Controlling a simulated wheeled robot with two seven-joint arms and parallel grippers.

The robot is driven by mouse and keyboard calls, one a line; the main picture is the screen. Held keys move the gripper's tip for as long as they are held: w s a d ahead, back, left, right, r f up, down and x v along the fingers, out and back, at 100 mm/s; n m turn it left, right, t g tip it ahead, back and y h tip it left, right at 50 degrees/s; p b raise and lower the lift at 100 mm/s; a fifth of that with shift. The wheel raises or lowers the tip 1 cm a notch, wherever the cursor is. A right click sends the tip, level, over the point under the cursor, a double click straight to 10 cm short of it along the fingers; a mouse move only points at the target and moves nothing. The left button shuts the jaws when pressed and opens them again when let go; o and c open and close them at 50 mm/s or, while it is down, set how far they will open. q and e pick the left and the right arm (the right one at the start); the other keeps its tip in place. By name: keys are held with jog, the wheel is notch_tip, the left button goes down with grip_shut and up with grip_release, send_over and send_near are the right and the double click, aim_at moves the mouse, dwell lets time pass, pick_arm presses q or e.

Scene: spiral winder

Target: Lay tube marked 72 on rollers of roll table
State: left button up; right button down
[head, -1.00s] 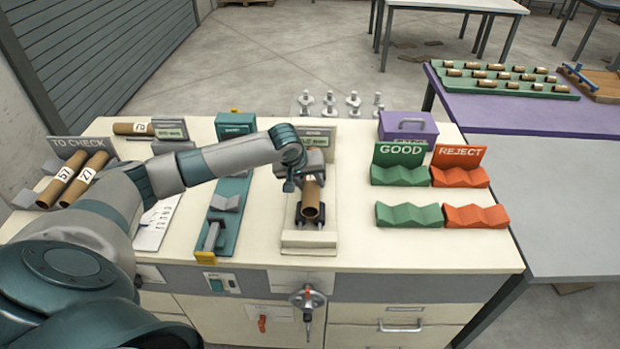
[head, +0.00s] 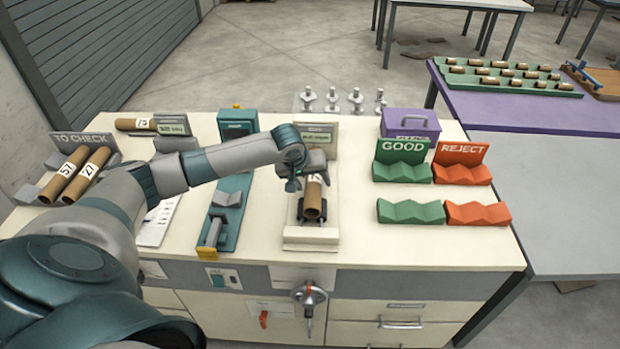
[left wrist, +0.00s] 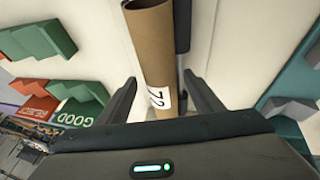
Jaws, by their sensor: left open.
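The tube marked 72 (head: 313,200) is a brown cardboard tube with a white label. It lies on the roll table (head: 310,246), along the dark rollers, with its open end toward me. In the left wrist view the tube (left wrist: 155,45) shows its 72 label, and a dark roller (left wrist: 183,25) runs beside it. My left gripper (head: 310,178) is just above the tube's far part. Its two fingers (left wrist: 165,95) stand apart on either side of the tube, with gaps. The tube's far end is hidden under the gripper in the head view. My right gripper is not in view.
The TO CHECK rack (head: 50,190) at the left holds two tubes. Another tube (head: 136,124) lies behind it. A teal gauge (head: 226,215) stands left of the roll table. Green GOOD (head: 403,173) and red REJECT (head: 462,174) cradles at the right are empty.

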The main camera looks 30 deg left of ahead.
pick_arm(q)
jog(key=shift+r, duration=0.1)
jog(key=b+v, duration=0.4)
jog(key=v, duration=1.3)
jog(key=shift+r, duration=0.1)
